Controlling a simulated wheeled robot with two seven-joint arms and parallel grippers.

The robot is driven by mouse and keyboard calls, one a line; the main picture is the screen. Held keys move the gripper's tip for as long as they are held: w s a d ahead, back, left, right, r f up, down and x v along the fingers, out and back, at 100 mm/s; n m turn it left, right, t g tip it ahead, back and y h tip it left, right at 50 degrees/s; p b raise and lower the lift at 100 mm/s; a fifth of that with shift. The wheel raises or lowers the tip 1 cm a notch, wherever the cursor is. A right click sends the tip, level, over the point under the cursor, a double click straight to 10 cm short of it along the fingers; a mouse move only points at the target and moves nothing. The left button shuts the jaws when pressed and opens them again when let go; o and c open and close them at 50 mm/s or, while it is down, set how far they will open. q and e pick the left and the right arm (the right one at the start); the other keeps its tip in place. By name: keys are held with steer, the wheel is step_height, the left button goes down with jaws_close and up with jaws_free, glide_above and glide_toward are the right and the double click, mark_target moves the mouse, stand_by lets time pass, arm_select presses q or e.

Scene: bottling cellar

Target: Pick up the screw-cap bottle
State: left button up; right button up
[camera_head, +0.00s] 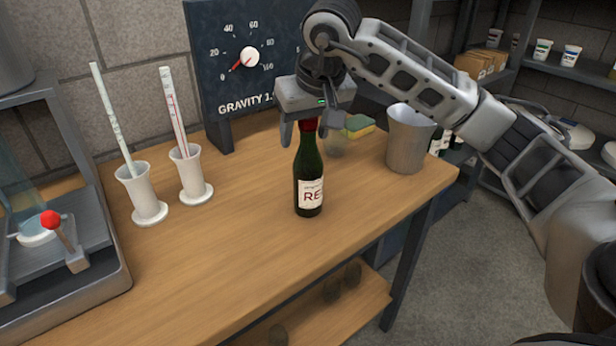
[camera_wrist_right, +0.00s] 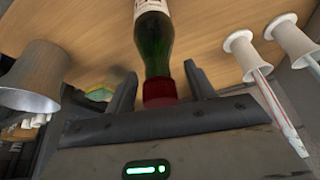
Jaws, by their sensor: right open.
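The screw-cap bottle (camera_head: 309,172) is dark green with a red cap and a white label lettered "RE". It stands upright on the wooden bench. My right gripper (camera_head: 302,138) is above it, pointing down, with its fingers on either side of the red cap. In the right wrist view the bottle (camera_wrist_right: 153,45) shows with its red cap (camera_wrist_right: 159,92) between the two open fingers of the right gripper (camera_wrist_right: 160,85). Gaps show between the cap and both fingers. My left gripper is not in view.
The wooden bench (camera_head: 250,235) has free room in front of the bottle. A grey metal bucket (camera_head: 408,140) and a yellow-green sponge (camera_head: 357,126) are to the right. Two white cylinder stands (camera_head: 140,193) are to the left. A dark gauge board (camera_head: 245,60) stands behind.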

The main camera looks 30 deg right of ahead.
jaws_close()
steer(key=shift+r, duration=0.15)
